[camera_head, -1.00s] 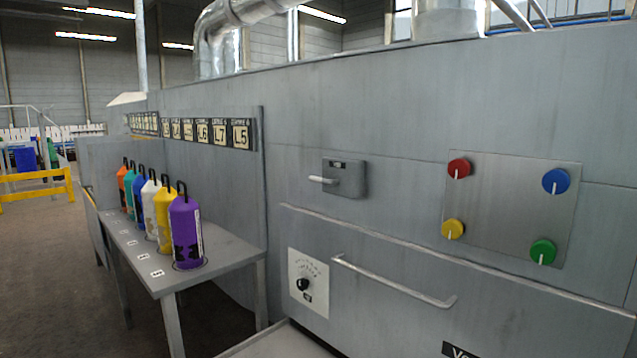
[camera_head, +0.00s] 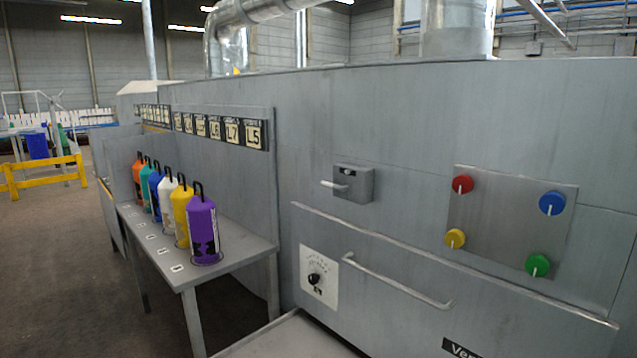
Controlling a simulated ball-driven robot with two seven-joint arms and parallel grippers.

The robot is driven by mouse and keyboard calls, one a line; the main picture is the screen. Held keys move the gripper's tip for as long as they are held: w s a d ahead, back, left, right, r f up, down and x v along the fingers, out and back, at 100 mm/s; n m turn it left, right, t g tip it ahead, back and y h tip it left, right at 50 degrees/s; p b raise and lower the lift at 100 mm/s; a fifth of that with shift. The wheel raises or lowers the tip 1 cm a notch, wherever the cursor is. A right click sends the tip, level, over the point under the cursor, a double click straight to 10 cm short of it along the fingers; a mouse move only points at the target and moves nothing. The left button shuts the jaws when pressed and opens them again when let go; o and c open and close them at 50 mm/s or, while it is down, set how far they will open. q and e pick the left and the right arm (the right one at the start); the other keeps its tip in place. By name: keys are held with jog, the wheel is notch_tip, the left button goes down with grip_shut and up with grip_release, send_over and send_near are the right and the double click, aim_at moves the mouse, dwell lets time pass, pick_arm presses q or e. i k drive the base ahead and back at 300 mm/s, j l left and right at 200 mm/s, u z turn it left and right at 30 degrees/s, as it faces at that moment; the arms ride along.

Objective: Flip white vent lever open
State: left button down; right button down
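The white lever (camera_head: 334,185) sticks out to the left from a small grey box (camera_head: 358,184) on the grey machine wall. It lies roughly level. The box has a small dark label with a pale spot on its upper front. Neither of my grippers shows in the head view.
A plate with red (camera_head: 462,184), blue (camera_head: 552,203), yellow (camera_head: 455,239) and green (camera_head: 538,265) knobs is right of the lever. Below are a dial (camera_head: 315,278) and a drawer handle (camera_head: 396,283). A table (camera_head: 240,253) with several coloured cylinders, a purple one (camera_head: 203,230) nearest, stands left.

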aim_at(336, 187)
jog(key=i+j, duration=0.2)
jog(key=j, duration=0.2)
jog(key=i+j, duration=0.25)
jog(key=j, duration=0.15)
jog(key=i+j, duration=0.2)
jog(key=j, duration=0.15)
jog(key=i+j+z, duration=0.1)
jog(key=j, duration=0.3)
jog(key=i+j, duration=0.5)
jog(key=j, duration=0.3)
jog(key=i+j, duration=0.2)
jog(key=j, duration=0.2)
jog(key=i+z, duration=0.05)
